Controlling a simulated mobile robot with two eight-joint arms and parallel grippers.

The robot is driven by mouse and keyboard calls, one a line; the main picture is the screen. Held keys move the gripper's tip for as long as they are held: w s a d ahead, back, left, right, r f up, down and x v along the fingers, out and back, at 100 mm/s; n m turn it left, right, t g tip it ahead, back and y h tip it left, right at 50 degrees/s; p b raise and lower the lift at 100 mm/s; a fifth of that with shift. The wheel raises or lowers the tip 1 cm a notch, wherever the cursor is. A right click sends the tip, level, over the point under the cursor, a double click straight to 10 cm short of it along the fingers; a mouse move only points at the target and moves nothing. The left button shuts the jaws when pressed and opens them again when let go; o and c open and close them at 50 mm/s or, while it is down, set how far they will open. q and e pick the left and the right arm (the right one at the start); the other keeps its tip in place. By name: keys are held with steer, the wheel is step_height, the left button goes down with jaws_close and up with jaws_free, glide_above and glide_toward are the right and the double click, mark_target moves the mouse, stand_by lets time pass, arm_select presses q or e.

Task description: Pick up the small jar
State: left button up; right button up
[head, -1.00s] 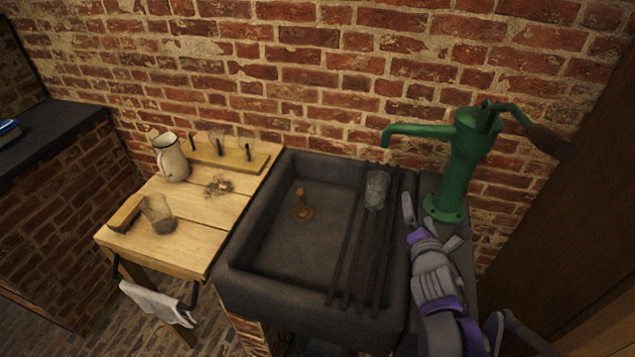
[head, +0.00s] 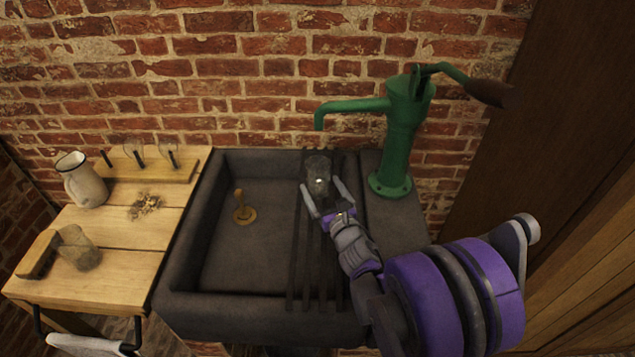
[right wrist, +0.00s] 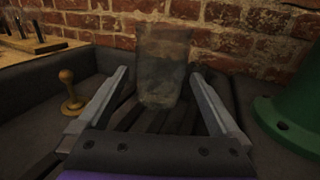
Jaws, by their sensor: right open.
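A small clear glass jar (head: 318,177) stands on the dark slatted rack (head: 314,262) across the right part of the sink. My right gripper (head: 323,198) is open, with its fingers reaching toward the jar from the front. In the right wrist view the jar (right wrist: 163,66) shows ahead, in line with the gap between the two spread fingers (right wrist: 160,92). I cannot tell whether either finger touches it. Another glass jar (head: 78,248) is on the wooden table at the left, beside a brush-like wooden block. My left gripper is not in view.
A green hand pump (head: 400,135) stands close to the right of the jar, its spout above the sink. The stone sink (head: 180,262) holds a wooden-handled plug (head: 243,207). The left table holds a white jug (head: 82,180) and a peg rack (head: 150,168). A brick wall is behind.

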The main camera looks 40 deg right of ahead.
steer(key=x, duration=0.6)
steer(key=shift+w, duration=0.3)
steer(key=shift+c, duration=0.3)
jaws_close()
steer(key=shift+r, duration=0.1)
